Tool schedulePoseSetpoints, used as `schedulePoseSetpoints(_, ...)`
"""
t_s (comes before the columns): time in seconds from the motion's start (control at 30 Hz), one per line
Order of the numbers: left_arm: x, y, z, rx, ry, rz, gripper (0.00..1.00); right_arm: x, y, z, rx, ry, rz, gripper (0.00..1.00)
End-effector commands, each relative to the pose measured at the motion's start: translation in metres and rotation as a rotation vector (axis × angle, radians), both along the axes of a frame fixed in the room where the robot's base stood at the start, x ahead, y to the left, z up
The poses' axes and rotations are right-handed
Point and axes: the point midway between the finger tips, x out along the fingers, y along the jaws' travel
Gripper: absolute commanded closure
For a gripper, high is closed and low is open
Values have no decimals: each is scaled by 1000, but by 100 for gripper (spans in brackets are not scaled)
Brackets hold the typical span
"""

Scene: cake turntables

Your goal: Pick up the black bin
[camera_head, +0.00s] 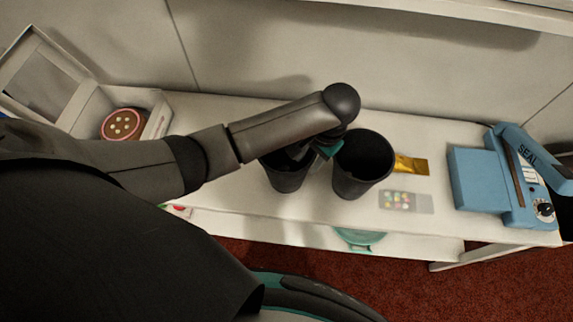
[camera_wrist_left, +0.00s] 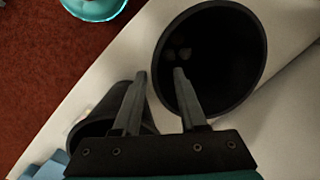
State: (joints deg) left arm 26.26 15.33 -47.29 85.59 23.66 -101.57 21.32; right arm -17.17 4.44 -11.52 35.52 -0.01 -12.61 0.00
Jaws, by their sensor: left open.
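Two black bins stand side by side on the white table. The left bin (camera_head: 287,182) is partly hidden under my left arm; the right bin (camera_head: 352,186) shows its open top. My left gripper (camera_head: 303,154) is at the left bin's opening, largely hidden by its own wrist. In the left wrist view, the gripper's fingers (camera_wrist_left: 160,75) are apart and empty. One finger overlaps the opening of the left bin (camera_wrist_left: 240,85), and the other is outside its rim, towards the right bin (camera_wrist_left: 85,125). Contact with the rim cannot be told. Small pale things show inside the left bin. My right gripper is out of view.
A blue sealer (camera_head: 485,180) stands at the right. A gold packet (camera_head: 412,164) and a clear packet with coloured dots (camera_head: 405,201) lie beside the right bin. A wall runs behind.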

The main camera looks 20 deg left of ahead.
Motion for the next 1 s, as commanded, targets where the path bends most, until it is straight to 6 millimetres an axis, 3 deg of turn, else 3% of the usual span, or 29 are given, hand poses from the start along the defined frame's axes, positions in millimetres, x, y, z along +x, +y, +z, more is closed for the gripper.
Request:
schedulePoseSetpoints(0.17,-1,2,-11,1,1,0,59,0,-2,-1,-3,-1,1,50)
schedulePoseSetpoints(0.5,-4,8,-55,1,1,0,59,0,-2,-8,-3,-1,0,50)
schedulePoseSetpoints(0.77,-4,8,-58,0,-1,-1,59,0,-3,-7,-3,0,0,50)
schedulePoseSetpoints(1.0,-4,8,-57,0,-1,-1,84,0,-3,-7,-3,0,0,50)
